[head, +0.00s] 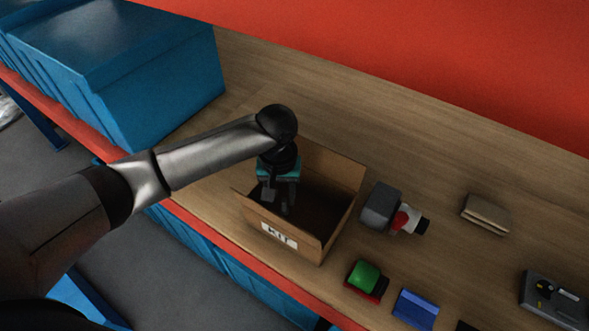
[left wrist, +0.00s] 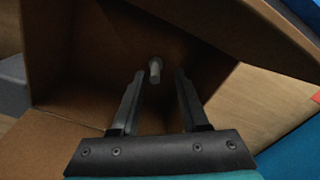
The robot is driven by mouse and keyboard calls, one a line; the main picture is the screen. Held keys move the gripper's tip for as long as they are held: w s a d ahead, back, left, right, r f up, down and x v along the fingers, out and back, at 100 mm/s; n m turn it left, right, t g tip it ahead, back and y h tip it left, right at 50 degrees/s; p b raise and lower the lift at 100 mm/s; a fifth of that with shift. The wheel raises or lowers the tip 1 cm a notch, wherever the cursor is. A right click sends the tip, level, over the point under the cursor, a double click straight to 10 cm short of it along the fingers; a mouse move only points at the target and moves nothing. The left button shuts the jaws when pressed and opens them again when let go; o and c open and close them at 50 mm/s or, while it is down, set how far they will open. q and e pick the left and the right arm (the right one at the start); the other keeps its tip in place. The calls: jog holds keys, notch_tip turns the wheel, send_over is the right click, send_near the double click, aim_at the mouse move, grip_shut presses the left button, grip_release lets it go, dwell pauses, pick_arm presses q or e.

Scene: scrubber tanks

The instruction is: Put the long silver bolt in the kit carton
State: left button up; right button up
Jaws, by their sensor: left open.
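The kit carton (head: 311,246) is an open brown box with a KIT label on its front wall, standing on the wooden bench. My left gripper (head: 277,200) points down into the carton's opening at its left side. In the left wrist view the left gripper (left wrist: 158,85) has its two fingers apart with nothing gripped. The long silver bolt (left wrist: 155,70) shows just beyond and between the fingertips, against the carton's dark inside. I cannot tell whether it rests on the carton floor. In the head view I cannot make the bolt out clearly. My right gripper is not in view.
Blue bins (head: 130,70) stand at the back left. Right of the carton are a grey and red device (head: 383,207), a green-topped red block (head: 366,279), a blue block (head: 415,309), a tan block (head: 486,213) and a grey box (head: 556,300). The bench behind the carton is clear.

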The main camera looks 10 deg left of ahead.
aim_at(283, 212)
pick_arm(q)
notch_tip(283, 212, up, 10)
jog(key=shift+s+d+f+p, duration=0.15)
jog(key=shift+f+p, duration=0.1)
jog(key=shift+p, duration=0.15)
